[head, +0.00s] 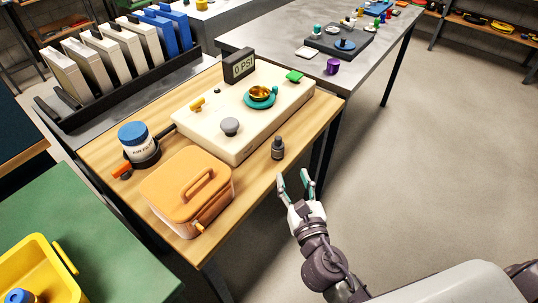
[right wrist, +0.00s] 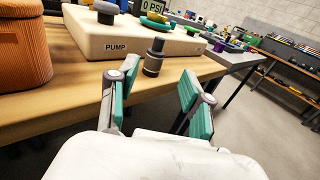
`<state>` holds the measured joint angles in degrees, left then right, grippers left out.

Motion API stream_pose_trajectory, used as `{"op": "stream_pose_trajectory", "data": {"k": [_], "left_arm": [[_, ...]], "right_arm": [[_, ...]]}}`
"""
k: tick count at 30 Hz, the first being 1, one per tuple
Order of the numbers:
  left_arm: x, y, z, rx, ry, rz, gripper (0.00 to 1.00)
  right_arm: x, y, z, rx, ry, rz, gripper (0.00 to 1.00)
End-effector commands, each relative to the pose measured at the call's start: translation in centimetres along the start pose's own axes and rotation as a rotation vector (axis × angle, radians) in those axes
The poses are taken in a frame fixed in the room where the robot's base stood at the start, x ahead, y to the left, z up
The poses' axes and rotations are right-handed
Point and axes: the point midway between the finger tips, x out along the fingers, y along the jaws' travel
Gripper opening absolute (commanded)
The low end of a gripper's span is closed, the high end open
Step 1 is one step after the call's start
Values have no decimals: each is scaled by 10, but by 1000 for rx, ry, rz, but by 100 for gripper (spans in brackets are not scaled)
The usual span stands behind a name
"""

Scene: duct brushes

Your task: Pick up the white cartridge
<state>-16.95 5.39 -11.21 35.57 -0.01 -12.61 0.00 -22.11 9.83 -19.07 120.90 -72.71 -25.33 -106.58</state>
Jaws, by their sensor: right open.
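No single object is clearly marked as the white cartridge. Several flat white cartridge-like panels (head: 98,58) stand upright in a dark rack (head: 130,93) at the back left, beside blue ones (head: 160,33). My right gripper (head: 294,182) is open and empty at the right front edge of the wooden table (head: 235,190), far from the rack. In the right wrist view its fingers (right wrist: 152,92) are spread, with a small dark grey bottle-like piece (right wrist: 154,57) beyond them on the table. That piece also shows in the head view (head: 278,148). My left gripper is not in view.
A cream pump box (head: 235,118) with a gauge, an orange lidded bin (head: 187,185) and a blue-lidded white jar (head: 136,145) crowd the wooden table. A yellow tray (head: 40,260) sits on a green table. Open floor (head: 420,170) lies to the right.

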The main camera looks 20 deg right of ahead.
Motion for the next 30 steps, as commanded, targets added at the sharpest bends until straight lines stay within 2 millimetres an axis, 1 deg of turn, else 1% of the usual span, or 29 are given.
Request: {"op": "stream_pose_trajectory", "data": {"k": [2,9,13,20,25,27,30], "left_arm": [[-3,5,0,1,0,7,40],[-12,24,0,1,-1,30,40],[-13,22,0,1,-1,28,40],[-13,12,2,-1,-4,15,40],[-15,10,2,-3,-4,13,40],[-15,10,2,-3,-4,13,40],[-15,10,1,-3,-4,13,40]], "right_arm": [[9,0,7,-16,-13,-2,49],[56,0,7,-14,-12,-1,49],[75,0,5,-13,-10,-1,49],[92,2,5,-9,-10,-1,49],[117,8,5,-9,-9,-2,49],[127,7,5,-10,-9,-2,49],[135,7,5,-10,-8,0,49]]}}
